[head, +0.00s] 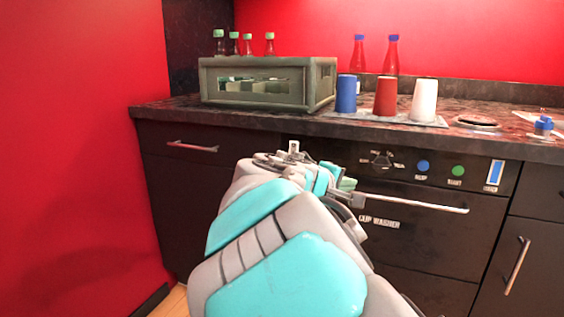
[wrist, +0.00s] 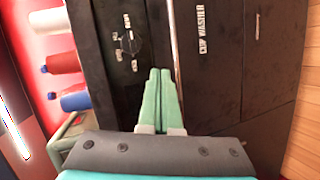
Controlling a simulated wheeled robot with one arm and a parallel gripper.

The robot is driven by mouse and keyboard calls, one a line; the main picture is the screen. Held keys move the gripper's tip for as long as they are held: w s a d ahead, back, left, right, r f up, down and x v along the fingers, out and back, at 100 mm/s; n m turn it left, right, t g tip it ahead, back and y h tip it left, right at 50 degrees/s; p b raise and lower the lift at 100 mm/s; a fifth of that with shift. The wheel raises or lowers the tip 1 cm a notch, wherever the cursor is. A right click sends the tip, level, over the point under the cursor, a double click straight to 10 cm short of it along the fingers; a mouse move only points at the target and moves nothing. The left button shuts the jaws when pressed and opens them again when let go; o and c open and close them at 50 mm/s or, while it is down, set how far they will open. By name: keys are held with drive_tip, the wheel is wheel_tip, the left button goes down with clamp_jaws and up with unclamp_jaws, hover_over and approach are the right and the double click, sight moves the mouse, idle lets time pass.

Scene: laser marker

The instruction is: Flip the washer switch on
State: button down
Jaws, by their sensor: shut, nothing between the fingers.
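The cup washer's dark front panel (head: 440,187) is set in the counter at the right of the head view. Its dial switch (head: 381,160), with small labels around it, is on the panel's left part. The dial (wrist: 130,44) also shows in the wrist view, ahead and to the left of the fingertips. I cannot read which way it is set. My gripper (head: 350,184) is in front of the washer, below and left of the dial, partly hidden by my arm. In the wrist view its green fingers (wrist: 160,72) are shut and empty, close to the handle bar.
The washer's handle bar (head: 415,204) runs below the panel. Blue (head: 422,166) and green (head: 458,171) buttons are right of the dial. A crate (head: 318,88), bottles and three cups stand on the counter (head: 350,133) above. A drawer handle (head: 192,147) sticks out at left.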

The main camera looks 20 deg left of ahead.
drive_tip(key=s+a+r+n+t+y, duration=0.1)
drive_tip(key=a+n+y, duration=0.1)
drive_tip(key=a, duration=0.7)
drive_tip(key=s+a+r+n+t+y, duration=0.1)
drive_tip(key=a+r+n+t+y, duration=0.1)
drive_tip(key=a, duration=0.7)
drive_tip(key=shift+n, duration=0.5)
drive_tip(key=shift+f, duration=0.1)
